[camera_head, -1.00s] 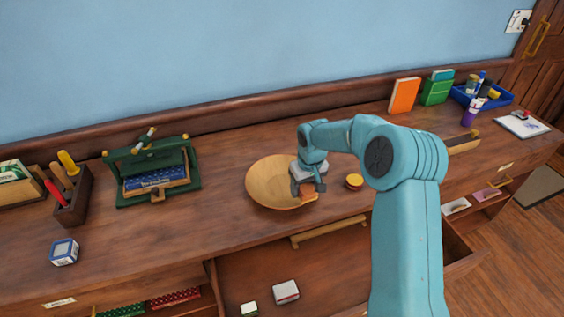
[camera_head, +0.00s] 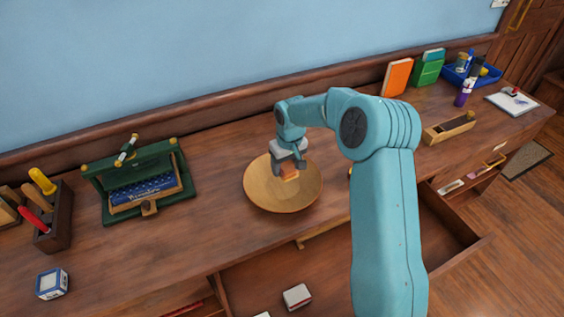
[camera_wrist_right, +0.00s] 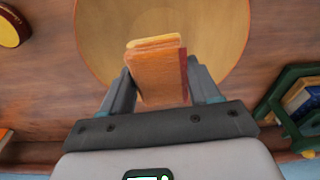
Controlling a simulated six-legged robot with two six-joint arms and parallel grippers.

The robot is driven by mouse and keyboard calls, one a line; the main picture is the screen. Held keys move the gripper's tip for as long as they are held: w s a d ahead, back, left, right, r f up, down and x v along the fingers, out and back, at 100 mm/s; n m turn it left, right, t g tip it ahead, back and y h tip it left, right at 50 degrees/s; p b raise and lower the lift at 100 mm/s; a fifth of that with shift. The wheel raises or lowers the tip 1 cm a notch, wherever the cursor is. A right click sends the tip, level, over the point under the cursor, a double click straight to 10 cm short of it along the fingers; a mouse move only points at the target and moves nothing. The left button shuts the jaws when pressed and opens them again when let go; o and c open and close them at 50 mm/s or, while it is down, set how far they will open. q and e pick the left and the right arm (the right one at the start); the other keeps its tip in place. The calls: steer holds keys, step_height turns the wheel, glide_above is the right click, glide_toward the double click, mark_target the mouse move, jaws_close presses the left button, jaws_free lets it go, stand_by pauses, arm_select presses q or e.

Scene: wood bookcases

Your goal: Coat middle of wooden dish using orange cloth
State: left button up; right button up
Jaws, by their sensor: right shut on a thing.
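The wooden dish (camera_head: 262,192) is a wide, shallow, pale bowl on the wooden counter; it also fills the upper middle of the right wrist view (camera_wrist_right: 215,28). My right gripper (camera_head: 289,170) is over the dish and shut on the folded orange cloth (camera_wrist_right: 155,75). In the head view a small part of the cloth (camera_head: 290,175) shows below the jaws, over the dish's middle to upper right. Whether the cloth touches the dish's surface I cannot tell. My left gripper is not in view.
A green frame holding a blue item (camera_head: 145,185) and a tool rack (camera_head: 57,220) stand left of the dish. A small box (camera_head: 52,284) lies at front left. An open drawer (camera_head: 440,235) juts out below.

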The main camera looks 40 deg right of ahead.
steer(key=shift+s+a+f, duration=0.15)
steer(key=shift+s, duration=0.15)
steer(key=shift+f+b, duration=0.35)
steer(key=shift+b, duration=0.05)
steer(key=f+b, duration=0.1)
steer(key=f, duration=0.2)
steer(key=shift+w+d+f+b, duration=0.15)
steer(key=shift+d+b, duration=0.05)
steer(key=shift+b, duration=0.2)
steer(key=shift+s+a+f+b, duration=0.2)
steer(key=shift+f+b, duration=0.2)
steer(key=shift+f, duration=0.1)
steer(key=shift+w+d+f, duration=0.1)
steer(key=shift+w+f, duration=0.15)
steer(key=shift+f, duration=0.05)
steer(key=shift+s+r, duration=0.15)
steer(key=shift+f, duration=0.2)
